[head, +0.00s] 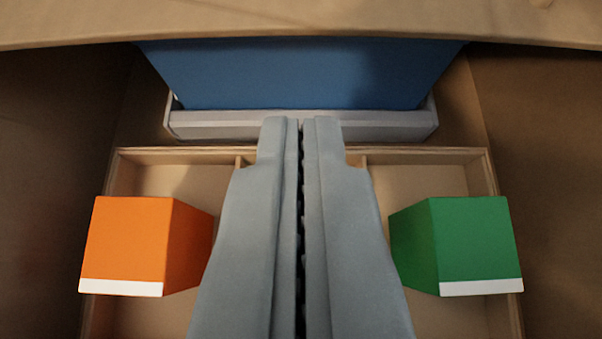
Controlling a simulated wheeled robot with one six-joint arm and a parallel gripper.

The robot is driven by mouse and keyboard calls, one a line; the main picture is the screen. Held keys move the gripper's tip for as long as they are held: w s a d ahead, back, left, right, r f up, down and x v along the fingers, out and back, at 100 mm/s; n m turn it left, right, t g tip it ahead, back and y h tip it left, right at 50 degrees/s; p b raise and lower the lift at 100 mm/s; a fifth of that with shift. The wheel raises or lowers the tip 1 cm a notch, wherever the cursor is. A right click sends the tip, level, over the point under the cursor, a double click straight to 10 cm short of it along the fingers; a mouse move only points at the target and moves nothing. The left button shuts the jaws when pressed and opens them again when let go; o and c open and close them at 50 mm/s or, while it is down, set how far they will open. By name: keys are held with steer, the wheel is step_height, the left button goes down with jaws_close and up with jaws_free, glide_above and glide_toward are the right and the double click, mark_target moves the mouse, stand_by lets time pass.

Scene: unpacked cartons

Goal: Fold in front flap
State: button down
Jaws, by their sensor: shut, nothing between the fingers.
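A tan cardboard panel (300,22) crosses the whole top of the head view, with its lower edge slightly curved. It looks like a carton flap or rim, and I cannot tell whether it is the front flap. My gripper (301,125) is shut and empty in the middle of the picture, its two grey fingers side by side and pointing up the view. Its tips appear below the panel, apart from it in the picture. The panel's upper part is out of view.
Brown carton walls (540,150) stand left and right. A blue block (300,75) sits in a grey tray (205,125) below the panel. A wooden divided tray (425,156) holds an orange box (125,235) on the left and a green box (470,240) on the right.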

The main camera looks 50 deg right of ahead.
steer(key=shift+f, duration=0.4)
step_height(320, 180, up, 7)
stand_by(0.8)
steer(key=shift+w+d+r, duration=0.1)
steer(key=c, duration=1.8)
jaws_free()
steer(key=shift+c, duration=0.2)
